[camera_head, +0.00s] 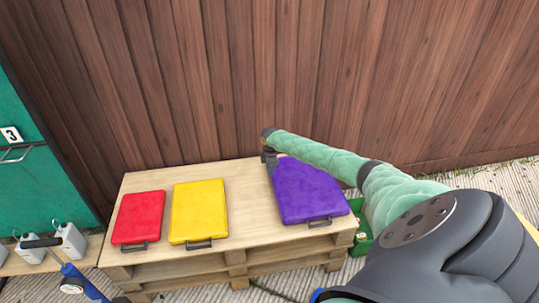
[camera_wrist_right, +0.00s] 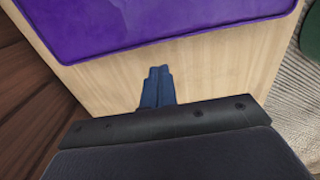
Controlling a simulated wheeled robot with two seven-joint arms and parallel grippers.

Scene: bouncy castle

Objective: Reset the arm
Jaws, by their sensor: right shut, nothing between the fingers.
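My right arm reaches in from the right in the head view, over the right end of a wooden pallet table (camera_head: 250,225). My right gripper (camera_head: 269,158) is at the table's back edge, beside the far left corner of a purple case (camera_head: 305,192). In the right wrist view the gripper's blue fingers (camera_wrist_right: 157,88) are closed together with nothing between them, over bare wood. The purple case (camera_wrist_right: 150,25) lies just past the fingertips there. My left gripper does not show.
A red case (camera_head: 139,216) and a yellow case (camera_head: 199,210) lie flat on the table's left half. A brown plank wall (camera_head: 230,80) stands close behind. White jugs (camera_head: 70,241) and a blue pump-like tool (camera_head: 80,280) are at the lower left. A green crate (camera_head: 362,240) is partly hidden by my arm.

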